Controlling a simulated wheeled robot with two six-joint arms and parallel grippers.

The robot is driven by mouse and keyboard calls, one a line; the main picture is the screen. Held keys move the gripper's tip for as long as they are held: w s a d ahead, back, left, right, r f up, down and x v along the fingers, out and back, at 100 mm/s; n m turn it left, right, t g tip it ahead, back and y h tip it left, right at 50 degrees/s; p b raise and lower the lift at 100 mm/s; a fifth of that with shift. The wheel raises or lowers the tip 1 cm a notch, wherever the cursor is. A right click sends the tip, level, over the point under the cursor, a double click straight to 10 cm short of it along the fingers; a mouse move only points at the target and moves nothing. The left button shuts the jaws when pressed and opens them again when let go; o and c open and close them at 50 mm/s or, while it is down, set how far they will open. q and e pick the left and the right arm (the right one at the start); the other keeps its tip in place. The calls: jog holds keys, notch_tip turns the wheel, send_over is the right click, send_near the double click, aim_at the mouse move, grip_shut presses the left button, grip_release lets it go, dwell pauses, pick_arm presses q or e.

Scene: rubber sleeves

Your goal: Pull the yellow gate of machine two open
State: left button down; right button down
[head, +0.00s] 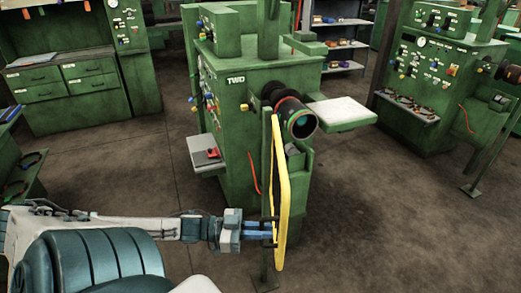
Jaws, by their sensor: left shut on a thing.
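The green machine marked "TWO" (240,95) stands in the middle of the head view. Its yellow gate (283,195) is a tall, narrow loop hanging below the dark roller (297,118) on the machine's right side. The gate appears nearly edge-on, so how far it stands open is hard to tell. My left gripper (270,232) reaches in from the left and is shut on the gate's lower left edge. My right gripper is out of view.
A shelf with a red item (207,156) juts from the machine's left side, and a pale tray (340,111) from its right. Another green machine (440,75) is at right. Bare floor (390,220) lies at lower right.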

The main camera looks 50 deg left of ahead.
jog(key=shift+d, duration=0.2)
